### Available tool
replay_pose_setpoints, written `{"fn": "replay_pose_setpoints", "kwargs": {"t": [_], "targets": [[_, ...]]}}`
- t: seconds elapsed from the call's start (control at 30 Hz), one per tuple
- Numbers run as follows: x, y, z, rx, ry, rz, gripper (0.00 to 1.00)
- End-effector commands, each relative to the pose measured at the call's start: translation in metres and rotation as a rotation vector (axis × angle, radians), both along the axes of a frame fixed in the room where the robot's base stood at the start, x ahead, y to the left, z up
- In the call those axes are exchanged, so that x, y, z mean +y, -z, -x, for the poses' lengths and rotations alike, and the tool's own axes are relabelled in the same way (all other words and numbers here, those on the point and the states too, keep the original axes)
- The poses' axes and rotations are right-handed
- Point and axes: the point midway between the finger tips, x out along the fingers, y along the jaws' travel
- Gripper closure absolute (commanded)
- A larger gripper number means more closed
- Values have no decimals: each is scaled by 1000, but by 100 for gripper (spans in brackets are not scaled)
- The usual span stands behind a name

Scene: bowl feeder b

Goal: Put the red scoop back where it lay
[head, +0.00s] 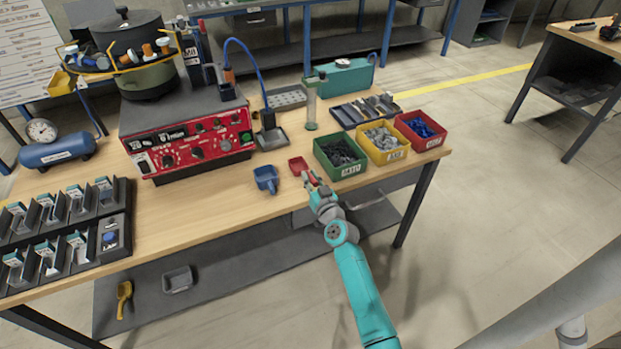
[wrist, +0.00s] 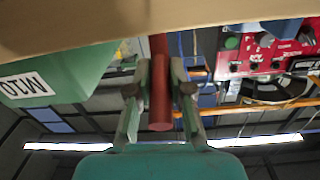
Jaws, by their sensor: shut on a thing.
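The red scoop (head: 298,165) is at the front of the wooden table, just right of the blue scoop (head: 266,178) and left of the green bin (head: 338,172). My gripper (head: 311,180) reaches in from the front and is shut on the scoop's handle. In the wrist view the red handle (wrist: 160,105) lies between the two fingers of my gripper (wrist: 158,70). The scoop's bowl is mostly hidden there. I cannot tell whether the scoop touches the tabletop.
The green bin (wrist: 50,75), marked M10, is close beside my gripper in the wrist view. Yellow (head: 383,155) and red (head: 420,145) bins stand farther right. The red control box (head: 190,150) stands left. A yellow scoop (head: 124,298) and grey scoop (head: 178,280) lie on the lower shelf (head: 235,270).

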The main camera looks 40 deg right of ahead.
Motion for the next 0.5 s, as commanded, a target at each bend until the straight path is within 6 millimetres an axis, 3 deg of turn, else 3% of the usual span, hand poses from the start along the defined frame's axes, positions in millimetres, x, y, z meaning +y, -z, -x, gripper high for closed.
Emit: {"fn": "replay_pose_setpoints", "kwargs": {"t": [0.2,0.23,0.3,0.5], "targets": [[0,1,0,-1,0,-1,100],[0,1,0,0,0,0,75],[0,1,0,0,0,0,58],[0,1,0,0,-1,0,55]]}}
